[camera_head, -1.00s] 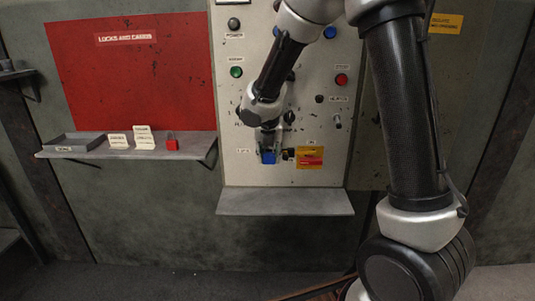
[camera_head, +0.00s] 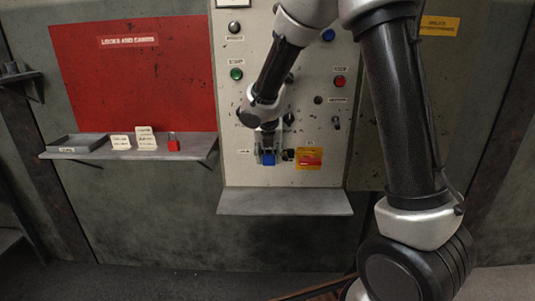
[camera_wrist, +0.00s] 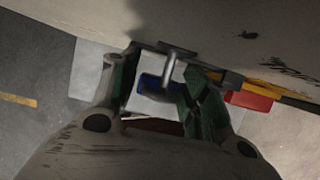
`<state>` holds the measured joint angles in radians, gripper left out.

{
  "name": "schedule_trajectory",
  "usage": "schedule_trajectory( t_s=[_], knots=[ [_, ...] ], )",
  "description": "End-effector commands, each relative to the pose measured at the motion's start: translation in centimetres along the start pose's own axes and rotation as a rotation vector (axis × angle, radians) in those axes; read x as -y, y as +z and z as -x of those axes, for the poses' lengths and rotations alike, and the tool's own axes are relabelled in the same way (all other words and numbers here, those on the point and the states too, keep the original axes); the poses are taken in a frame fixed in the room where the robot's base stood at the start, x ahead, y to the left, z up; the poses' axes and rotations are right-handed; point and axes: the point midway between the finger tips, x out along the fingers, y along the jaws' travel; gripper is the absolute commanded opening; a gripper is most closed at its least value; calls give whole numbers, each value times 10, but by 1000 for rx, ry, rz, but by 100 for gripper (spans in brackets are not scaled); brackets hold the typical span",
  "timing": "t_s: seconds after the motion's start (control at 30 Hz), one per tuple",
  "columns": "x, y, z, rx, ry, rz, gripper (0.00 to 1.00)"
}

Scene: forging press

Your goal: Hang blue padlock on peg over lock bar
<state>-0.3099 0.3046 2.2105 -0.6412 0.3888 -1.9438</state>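The blue padlock (camera_head: 268,159) hangs low on the grey control panel, under my gripper. It also shows in the wrist view (camera_wrist: 152,86), between my fingers with gaps on both sides. A pale metal peg (camera_wrist: 172,66) sticks out from the panel in front of it. The padlock appears to hang at this peg, but its shackle is hidden, so I cannot tell exactly how it sits over the bar. My gripper (camera_head: 267,154) is open around the padlock, and its green-lined fingers (camera_wrist: 165,92) stand apart. The lock bar is not clear to me.
A panel ledge (camera_head: 285,202) juts out below. At left, a shelf (camera_head: 190,151) holds a red padlock (camera_head: 173,142), white cards (camera_head: 146,139) and a grey tray (camera_head: 77,143). Knobs and buttons surround my wrist.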

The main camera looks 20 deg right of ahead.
Motion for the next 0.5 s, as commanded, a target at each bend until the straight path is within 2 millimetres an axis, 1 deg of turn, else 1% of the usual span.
schedule_trajectory(
  t_s=[0.03,0.07,0.5],
  knots=[
    [-6,11,-3,15,11,10,60],
    [-6,11,-4,15,11,10,62],
    [-7,12,-7,12,10,10,62]
  ],
)
